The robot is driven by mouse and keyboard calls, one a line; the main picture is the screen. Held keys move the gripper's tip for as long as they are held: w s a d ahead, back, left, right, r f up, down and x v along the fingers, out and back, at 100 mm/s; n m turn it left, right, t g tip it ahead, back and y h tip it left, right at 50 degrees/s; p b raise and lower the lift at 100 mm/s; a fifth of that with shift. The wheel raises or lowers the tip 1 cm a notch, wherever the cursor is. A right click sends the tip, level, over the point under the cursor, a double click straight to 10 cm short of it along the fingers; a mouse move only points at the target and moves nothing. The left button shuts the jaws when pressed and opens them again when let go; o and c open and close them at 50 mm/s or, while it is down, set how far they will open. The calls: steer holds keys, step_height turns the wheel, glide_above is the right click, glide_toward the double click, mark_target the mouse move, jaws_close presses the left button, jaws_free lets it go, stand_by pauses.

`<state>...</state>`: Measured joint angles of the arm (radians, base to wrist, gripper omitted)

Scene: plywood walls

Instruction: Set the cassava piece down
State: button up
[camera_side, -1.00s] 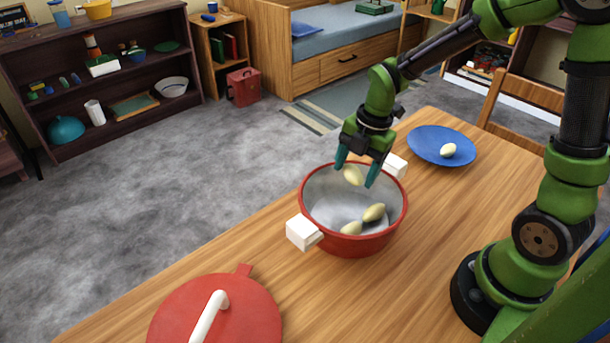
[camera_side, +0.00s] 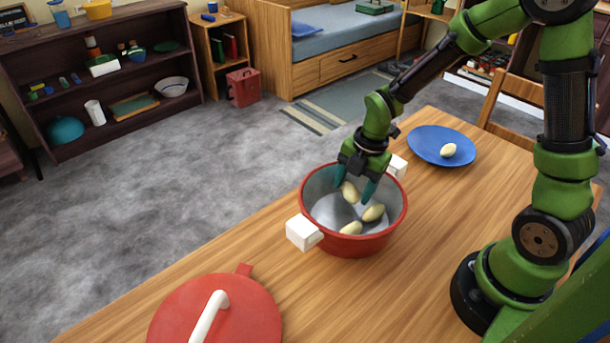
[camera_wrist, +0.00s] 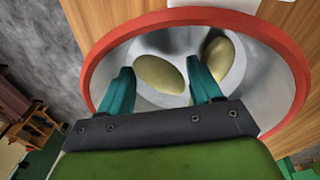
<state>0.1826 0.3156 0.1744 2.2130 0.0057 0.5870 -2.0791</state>
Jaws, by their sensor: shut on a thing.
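The held cassava piece (camera_side: 349,192), pale yellow and oval, sits between the teal fingers of my gripper (camera_side: 354,187), inside the red pot (camera_side: 303,205). In the wrist view the held piece (camera_wrist: 160,74) shows between the two fingers of my gripper (camera_wrist: 161,72). A second cassava piece (camera_side: 373,212) and a third cassava piece (camera_side: 351,228) lie on the pot's grey floor. One loose piece (camera_wrist: 218,58) shows beside the right finger in the wrist view. I cannot tell whether the held piece touches the floor or the other pieces.
A blue plate (camera_side: 425,152) with one cassava piece (camera_side: 448,150) lies behind and right of the pot. The pot has white handles (camera_side: 303,232) on two sides. A red lid (camera_side: 250,310) with a white handle lies at the front left. The wooden table is clear between them.

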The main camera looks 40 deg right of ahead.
steer(key=o, duration=0.9)
steer(key=shift+r, duration=0.1)
step_height(320, 180, up, 13)
steer(key=s+d, duration=0.2)
steer(key=s+a+r+m+t, duration=0.1)
steer(key=s+r+m+t, duration=0.1)
steer(key=m, duration=0.6)
steer(key=s+a+r+m+t, duration=0.1)
steer(key=s+r+m+t, duration=0.1)
steer(key=m, duration=0.6)
steer(key=s+a+r+m+t, duration=0.1)
steer(key=s+r+m, duration=0.2)
steer(key=s+m, duration=0.2)
steer(key=shift+a+r+m+t+y, duration=0.1)
steer(key=shift+a+m+t+y, duration=0.1)
steer(key=shift+m, duration=0.65)
steer(key=shift+a+r+m+t+y, duration=0.1)
steer(key=shift+m+t, duration=0.1)
steer(key=shift+m, duration=0.65)
